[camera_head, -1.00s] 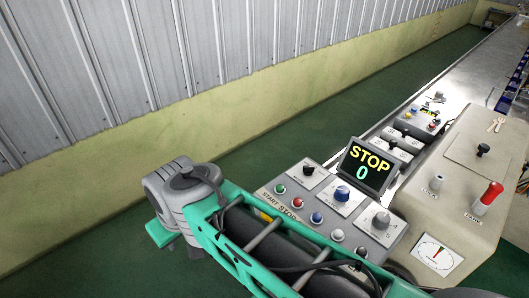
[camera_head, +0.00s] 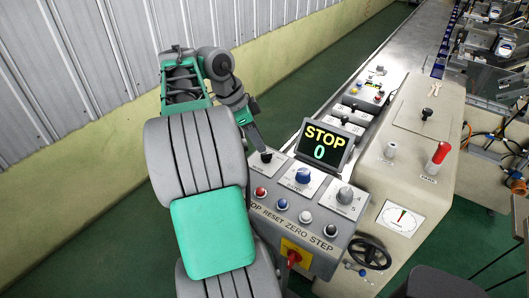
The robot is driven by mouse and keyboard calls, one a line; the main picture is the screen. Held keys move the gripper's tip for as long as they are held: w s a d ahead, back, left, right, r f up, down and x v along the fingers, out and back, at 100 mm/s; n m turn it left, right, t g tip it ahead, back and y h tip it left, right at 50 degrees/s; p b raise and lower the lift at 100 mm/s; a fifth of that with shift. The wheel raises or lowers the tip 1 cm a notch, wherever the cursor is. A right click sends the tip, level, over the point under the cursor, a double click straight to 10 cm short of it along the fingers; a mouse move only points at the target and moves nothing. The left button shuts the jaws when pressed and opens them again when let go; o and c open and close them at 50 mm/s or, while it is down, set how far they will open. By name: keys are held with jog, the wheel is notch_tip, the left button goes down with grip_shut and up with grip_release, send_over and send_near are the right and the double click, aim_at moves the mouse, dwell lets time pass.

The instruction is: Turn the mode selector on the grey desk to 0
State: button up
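The grey desk (camera_head: 272,180) carries three dials on white plates: a black knob (camera_head: 266,156) at the left, a blue knob (camera_head: 303,175) in the middle and a grey knob (camera_head: 345,195) at the right. Their labels are too small to read, so I cannot tell for certain which is the mode selector. My gripper (camera_head: 260,147) points down at the black knob from its far left side. Its tip is at or just above the knob; contact is unclear, and so are its fingers. A screen (camera_head: 323,144) behind the dials reads STOP and 0.
Several push buttons (camera_head: 282,204) line the desk's front, partly behind my arm. A red knob on a yellow plate (camera_head: 294,254) and a black handwheel (camera_head: 370,252) are below. A beige cabinet (camera_head: 400,155) with a red-handled lever (camera_head: 437,159) stands right.

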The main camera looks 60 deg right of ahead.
aim_at(266, 154)
jog(key=b+x, duration=0.1)
jog(key=x, duration=0.4)
jog(key=shift+d+f, duration=0.1)
jog(key=shift+f, duration=0.1)
grip_shut()
dwell(0.3)
